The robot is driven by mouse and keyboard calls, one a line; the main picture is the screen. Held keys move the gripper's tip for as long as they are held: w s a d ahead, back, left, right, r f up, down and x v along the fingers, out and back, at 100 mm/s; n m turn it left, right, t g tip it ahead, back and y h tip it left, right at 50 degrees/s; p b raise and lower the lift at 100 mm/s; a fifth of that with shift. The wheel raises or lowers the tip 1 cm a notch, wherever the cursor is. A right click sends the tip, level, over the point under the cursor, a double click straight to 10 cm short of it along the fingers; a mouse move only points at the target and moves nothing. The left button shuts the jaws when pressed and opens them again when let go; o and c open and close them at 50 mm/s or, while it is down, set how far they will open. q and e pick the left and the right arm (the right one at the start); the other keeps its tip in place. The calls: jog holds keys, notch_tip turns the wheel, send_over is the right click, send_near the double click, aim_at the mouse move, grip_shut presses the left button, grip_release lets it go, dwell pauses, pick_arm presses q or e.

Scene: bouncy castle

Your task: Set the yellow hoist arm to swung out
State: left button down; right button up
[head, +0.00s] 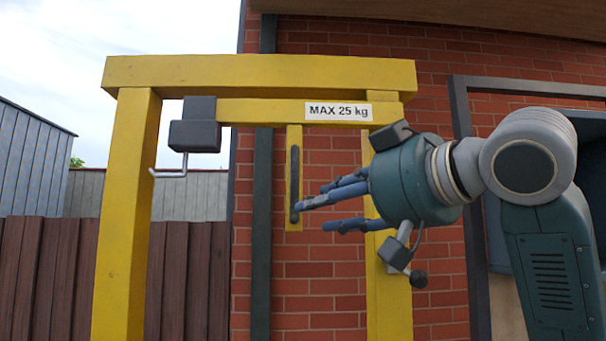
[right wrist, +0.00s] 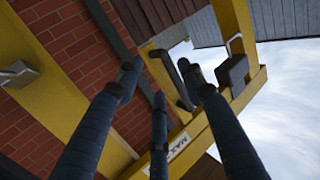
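The yellow hoist arm (head: 262,110) is a horizontal beam with a "MAX 25 kg" label, just under the top beam of a yellow frame. A dark box (head: 195,135) with a metal hook (head: 170,172) hangs at its left end. A yellow plate with an upright dark handle (head: 295,170) hangs below the arm; the handle also shows in the right wrist view (right wrist: 172,78). My right gripper (head: 318,206) is open, its blue fingers spread and pointing left, close to the handle's lower end. I cannot tell whether a finger touches it. My left gripper is out of view.
The yellow frame's left post (head: 125,220) and right post (head: 388,300) stand either side. A red brick wall (head: 320,265) and a dark green pipe (head: 262,230) are behind. A brown fence (head: 185,280) stands at the left. A metal piece (right wrist: 18,74) sits on the yellow post.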

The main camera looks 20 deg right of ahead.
jog(key=s+d+r+t, duration=0.1)
jog(key=s+r, duration=0.4)
jog(key=r, duration=0.1)
jog(key=p+x, duration=0.5)
jog(key=x, duration=0.6)
jog(key=shift+f+y, duration=0.2)
jog(key=shift+y, duration=0.1)
jog(key=shift+s, duration=0.15)
jog(key=shift+c, duration=0.5)
grip_shut()
